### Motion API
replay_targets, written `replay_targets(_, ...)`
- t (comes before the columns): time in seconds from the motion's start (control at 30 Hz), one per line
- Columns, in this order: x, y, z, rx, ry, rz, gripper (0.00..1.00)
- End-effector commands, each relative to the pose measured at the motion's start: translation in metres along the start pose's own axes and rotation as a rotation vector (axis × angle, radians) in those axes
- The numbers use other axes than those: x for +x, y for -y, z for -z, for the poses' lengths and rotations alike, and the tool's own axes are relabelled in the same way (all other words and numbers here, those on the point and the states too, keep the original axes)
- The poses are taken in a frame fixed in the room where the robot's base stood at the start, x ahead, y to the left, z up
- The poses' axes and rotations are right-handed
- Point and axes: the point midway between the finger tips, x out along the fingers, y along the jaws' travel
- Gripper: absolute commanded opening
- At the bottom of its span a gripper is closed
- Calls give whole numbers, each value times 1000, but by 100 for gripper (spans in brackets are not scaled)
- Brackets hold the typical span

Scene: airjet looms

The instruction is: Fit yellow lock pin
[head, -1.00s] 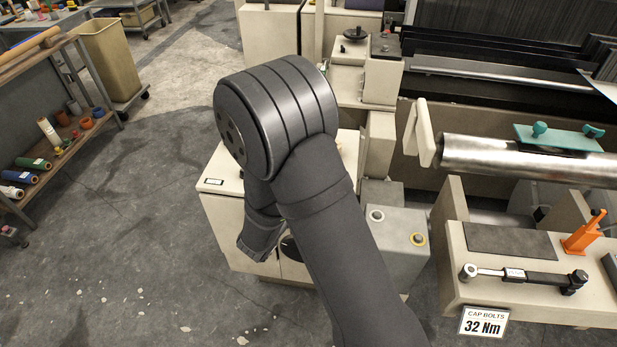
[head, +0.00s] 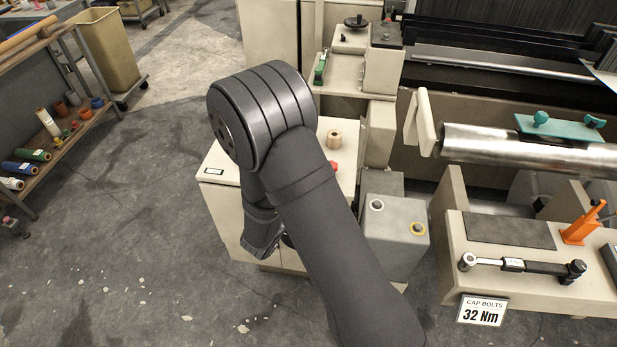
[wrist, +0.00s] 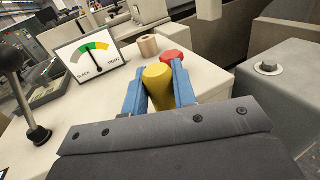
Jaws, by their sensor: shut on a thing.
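My gripper (wrist: 160,85) has blue fingers shut on the yellow lock pin (wrist: 160,86) in the wrist view. The pin's rounded yellow end shows between the fingers; its lower part is hidden. In the head view my arm hides the gripper and the pin. The wrist view shows the block at right with one pale-ringed fitting (wrist: 267,68). The gripper is left of it, apart from it.
A cream cabinet top (wrist: 105,105) lies below the gripper. A torque wrench (head: 523,267) lies on the bench at right.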

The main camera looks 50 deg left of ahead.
Motion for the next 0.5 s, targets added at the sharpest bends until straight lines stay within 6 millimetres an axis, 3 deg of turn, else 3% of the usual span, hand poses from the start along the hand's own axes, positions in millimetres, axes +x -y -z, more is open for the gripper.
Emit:
replay_targets(0.47,0,0,20,-1,1,0,1)
replay_targets(0.5,0,0,18,0,1,0,33)
